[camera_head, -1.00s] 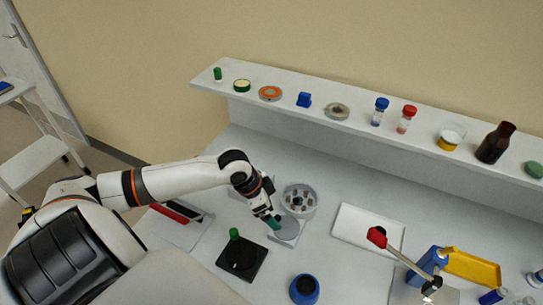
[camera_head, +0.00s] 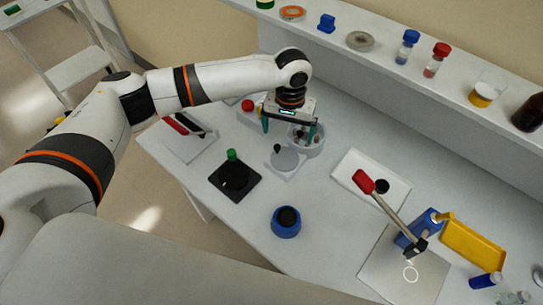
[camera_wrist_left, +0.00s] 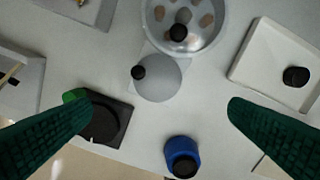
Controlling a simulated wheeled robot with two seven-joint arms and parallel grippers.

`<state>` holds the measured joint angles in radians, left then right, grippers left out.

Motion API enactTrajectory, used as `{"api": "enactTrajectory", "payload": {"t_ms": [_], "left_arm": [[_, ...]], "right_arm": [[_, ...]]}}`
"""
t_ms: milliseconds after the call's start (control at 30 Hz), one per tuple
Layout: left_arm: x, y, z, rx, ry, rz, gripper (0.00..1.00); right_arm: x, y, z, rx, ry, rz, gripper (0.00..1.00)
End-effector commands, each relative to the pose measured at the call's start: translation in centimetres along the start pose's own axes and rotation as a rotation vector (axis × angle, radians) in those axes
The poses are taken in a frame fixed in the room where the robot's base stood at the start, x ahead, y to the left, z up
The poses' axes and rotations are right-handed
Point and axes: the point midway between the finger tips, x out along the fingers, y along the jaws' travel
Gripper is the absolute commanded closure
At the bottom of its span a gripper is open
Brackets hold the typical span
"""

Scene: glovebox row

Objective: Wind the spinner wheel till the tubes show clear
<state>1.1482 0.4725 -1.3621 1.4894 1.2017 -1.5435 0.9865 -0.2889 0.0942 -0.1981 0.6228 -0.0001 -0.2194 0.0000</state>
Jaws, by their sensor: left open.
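The spinner is a round grey bowl (camera_head: 317,146) with several tubes in it, joined to a flat grey wheel (camera_head: 287,161) with a black knob (camera_head: 277,149). In the left wrist view the bowl (camera_wrist_left: 205,45) holds several brownish tube ends around a dark hub, and the wheel (camera_wrist_left: 162,80) has its knob (camera_wrist_left: 138,72) at the left rim. My left gripper (camera_head: 288,130) is open and empty above the spinner, its teal fingers hiding part of the bowl. In the wrist view its fingers (camera_wrist_left: 160,108) are wide apart, with the knob between them but touching neither. My right gripper is out of view.
A black base with a green knob (camera_head: 232,155) stands left of the wheel, and a blue round pot (camera_head: 286,222) in front. A white tray (camera_head: 350,184) and a red-handled lever (camera_head: 385,200) stand right. A shelf (camera_head: 385,66) with bottles runs behind.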

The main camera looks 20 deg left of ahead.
Motion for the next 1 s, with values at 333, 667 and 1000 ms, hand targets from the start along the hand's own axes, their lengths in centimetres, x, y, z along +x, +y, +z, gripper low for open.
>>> {"api": "enactTrajectory", "payload": {"t_ms": [333, 667, 1000], "left_arm": [[4.3, 0.0, 0.0, -0.007, 0.003, 0.009, 0.01], [10.3, 0.1, 0.0, -0.006, 0.001, 0.007, 0.01], [11.9, 0.1, 0.1, -0.005, -0.001, 0.006, 0.01]], "right_arm": [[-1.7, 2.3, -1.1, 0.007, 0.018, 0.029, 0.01], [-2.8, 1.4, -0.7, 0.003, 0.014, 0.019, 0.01], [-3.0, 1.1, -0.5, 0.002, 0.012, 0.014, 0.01]]}}
